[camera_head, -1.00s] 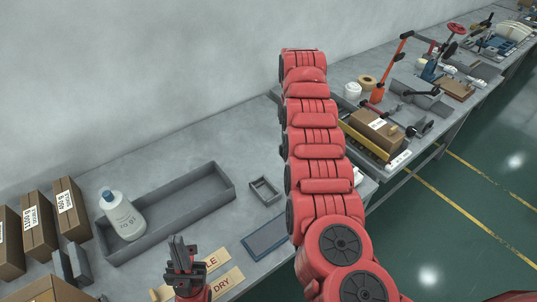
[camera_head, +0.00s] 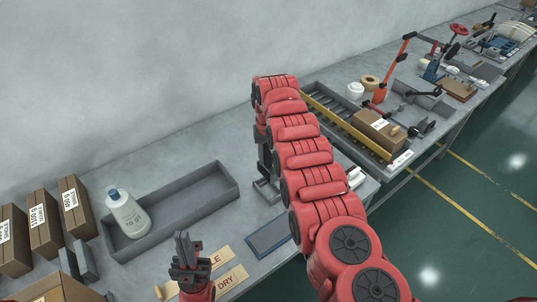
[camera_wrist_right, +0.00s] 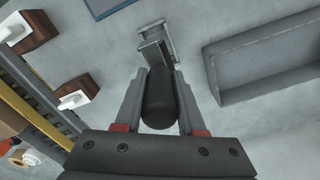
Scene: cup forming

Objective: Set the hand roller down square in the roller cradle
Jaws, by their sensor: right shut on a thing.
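My right gripper (camera_wrist_right: 160,105) is shut on the hand roller, a dark rounded cylinder (camera_wrist_right: 158,98) between its two grey fingers. The small grey roller cradle (camera_wrist_right: 156,38) lies just beyond the fingertips in the right wrist view, partly covered by the roller. I cannot tell whether the two touch. In the head view the cradle (camera_head: 266,190) is partly hidden by my right arm and gripper, and the roller cannot be made out. My left gripper (camera_head: 183,246) points up over the front of the bench; its fingers look close together, with the gap unclear.
A long grey tray (camera_head: 200,198) holding a white bottle (camera_head: 127,214) stands left of the cradle. A blue-edged panel (camera_head: 270,237) and labelled strips (camera_head: 228,277) lie in front. Brown boxes (camera_head: 75,207) stand far left; a roller conveyor (camera_head: 345,125) is behind my right arm.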

